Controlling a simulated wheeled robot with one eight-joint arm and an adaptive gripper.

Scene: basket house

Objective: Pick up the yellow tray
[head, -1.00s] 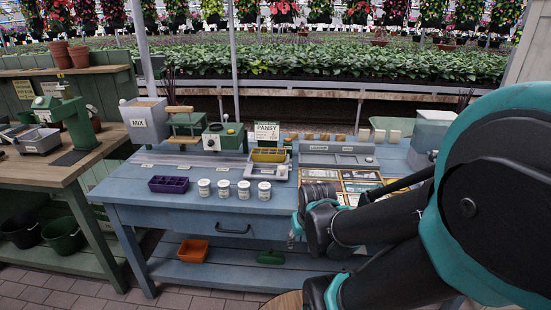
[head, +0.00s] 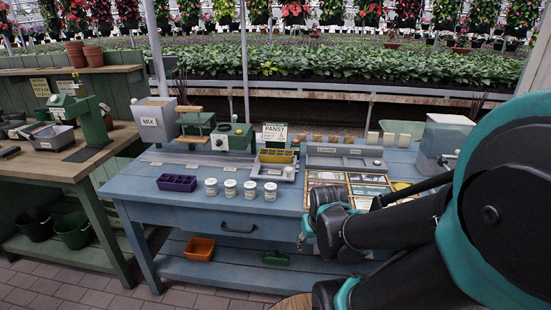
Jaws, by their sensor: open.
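The yellow tray (head: 277,156) is a small tray with compartments. It sits toward the back of the blue bench (head: 140,186), in a grey holder in front of a sign reading PANSY. My gripper (head: 303,234) shows only in small part, at the bench's front edge, below and to the right of the yellow tray. It is open and well apart from the tray. My arm hides much of the gripper and the bench's right side.
A purple tray (head: 177,182) and several white jars (head: 230,188) stand along the bench front. Picture cards (head: 328,178) lie right of the jars. A green machine (head: 231,137) stands left of the yellow tray. An orange tray (head: 199,248) is on the lower shelf.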

